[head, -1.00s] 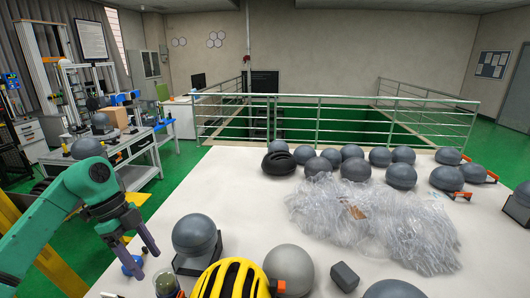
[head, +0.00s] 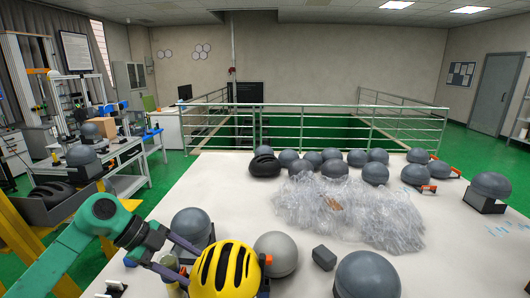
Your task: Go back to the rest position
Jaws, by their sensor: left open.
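My left gripper (head: 194,264) is open, its two purple-grey fingers spread beside the left side of a yellow helmet (head: 228,268) at the table's front. I see nothing held between the fingers; whether they touch the helmet I cannot tell. My green left arm comes in from the lower left. A small bottle-like object (head: 169,268) is partly hidden behind the fingers. My right gripper is not in view.
The white table (head: 300,215) holds a grey headform (head: 191,226), a grey ball-like headform (head: 276,252), a dark block (head: 324,258) and a large dark headform (head: 367,276). Crumpled clear plastic (head: 350,212) lies mid-table, with several grey domes behind. A railing (head: 310,125) stands beyond.

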